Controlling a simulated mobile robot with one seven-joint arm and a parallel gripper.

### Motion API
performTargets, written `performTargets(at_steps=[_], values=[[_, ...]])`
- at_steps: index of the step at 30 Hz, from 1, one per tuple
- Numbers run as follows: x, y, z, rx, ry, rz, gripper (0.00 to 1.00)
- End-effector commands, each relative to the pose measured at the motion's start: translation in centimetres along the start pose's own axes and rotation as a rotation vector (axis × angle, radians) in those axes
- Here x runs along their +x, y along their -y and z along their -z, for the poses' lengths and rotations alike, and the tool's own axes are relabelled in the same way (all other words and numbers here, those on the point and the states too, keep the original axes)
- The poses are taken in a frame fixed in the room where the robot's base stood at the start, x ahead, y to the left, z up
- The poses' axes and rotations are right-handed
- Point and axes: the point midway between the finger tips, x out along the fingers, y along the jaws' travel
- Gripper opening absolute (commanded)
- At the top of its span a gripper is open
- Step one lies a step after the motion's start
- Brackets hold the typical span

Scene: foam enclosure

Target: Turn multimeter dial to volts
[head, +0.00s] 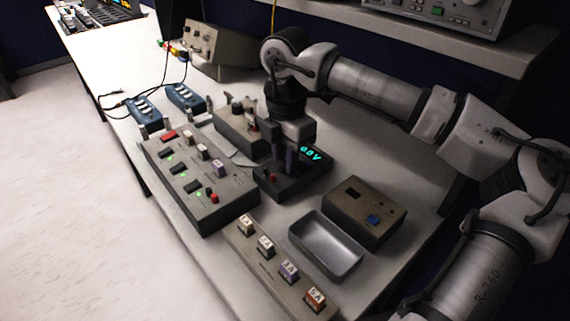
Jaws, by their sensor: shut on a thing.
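The multimeter (306,181) is a dark box lying on the bench near the middle of the head view. Its lit cyan display (310,154) seems to read 0.0V. A small red socket or button (273,178) shows at its left front. My gripper (285,168) points straight down over the multimeter, with its fingers at the top face. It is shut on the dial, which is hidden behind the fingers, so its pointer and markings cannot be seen.
A long grey panel (228,207) with switches and green lights lies left of the multimeter. A grey box (238,130) stands close behind. An empty metal tray (326,262), a box with a blue button (352,228) and a strip of labelled blocks (268,270) lie in front.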

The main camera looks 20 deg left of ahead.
Motion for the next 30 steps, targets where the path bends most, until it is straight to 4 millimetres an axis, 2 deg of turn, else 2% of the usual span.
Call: performTargets(at_steps=[9,23,24,29,30], values=[[0.02,-0.04,-0.07,0.108,0.005,-0.002,0.04],[-0.08,-0.04,-0.05,0.123,0.004,-0.002,0.04],[-0.08,-0.04,-0.05,0.123,0.004,-0.002,0.28],[-0.06,-0.03,-0.04,0.122,0.004,-0.002,0.48],[-0.06,-0.03,-0.04,0.122,0.004,-0.001,0.48]])
